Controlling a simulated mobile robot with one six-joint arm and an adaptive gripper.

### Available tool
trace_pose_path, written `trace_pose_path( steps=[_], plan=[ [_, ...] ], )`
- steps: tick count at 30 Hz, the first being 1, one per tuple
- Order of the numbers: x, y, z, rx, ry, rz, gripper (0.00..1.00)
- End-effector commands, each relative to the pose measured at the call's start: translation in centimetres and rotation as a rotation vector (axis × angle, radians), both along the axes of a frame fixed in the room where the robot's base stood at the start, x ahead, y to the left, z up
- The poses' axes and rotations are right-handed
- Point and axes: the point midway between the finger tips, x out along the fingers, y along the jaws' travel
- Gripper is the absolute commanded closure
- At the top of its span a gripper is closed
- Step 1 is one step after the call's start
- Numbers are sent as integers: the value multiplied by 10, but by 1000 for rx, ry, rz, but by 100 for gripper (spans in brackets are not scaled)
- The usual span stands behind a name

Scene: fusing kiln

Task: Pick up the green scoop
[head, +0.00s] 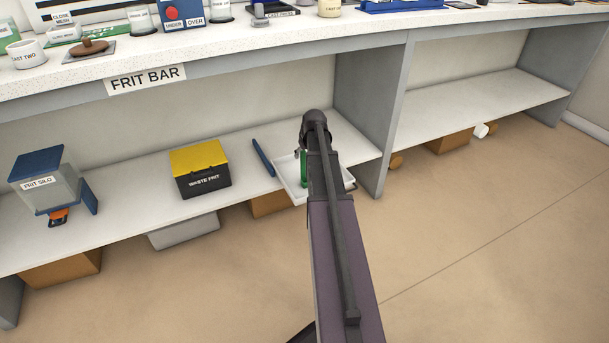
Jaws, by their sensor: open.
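The green scoop (304,168) shows as a narrow upright green strip over a shallow white tray (288,184) on the lower shelf, under the counter. My arm hides the rest of it. My gripper (299,154) is mostly hidden behind my arm, with only a small dark part showing at the scoop's upper end. It is open. I cannot tell whether it touches the scoop.
A black and yellow waste frit bin (200,170) and a frit silo (45,182) stand further left. A grey upright panel (372,110) is close on the right. The counter (240,48) overhangs the shelf.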

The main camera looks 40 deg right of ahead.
Motion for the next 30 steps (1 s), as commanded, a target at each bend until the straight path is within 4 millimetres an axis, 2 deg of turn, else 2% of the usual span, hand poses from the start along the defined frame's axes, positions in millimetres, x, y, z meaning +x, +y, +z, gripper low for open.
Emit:
trace_pose_path(
  steps=[18,30],
  plan=[
    [15,-6,-43,0,0,0,31],
    [17,-6,-47,0,0,0,31]
  ],
)
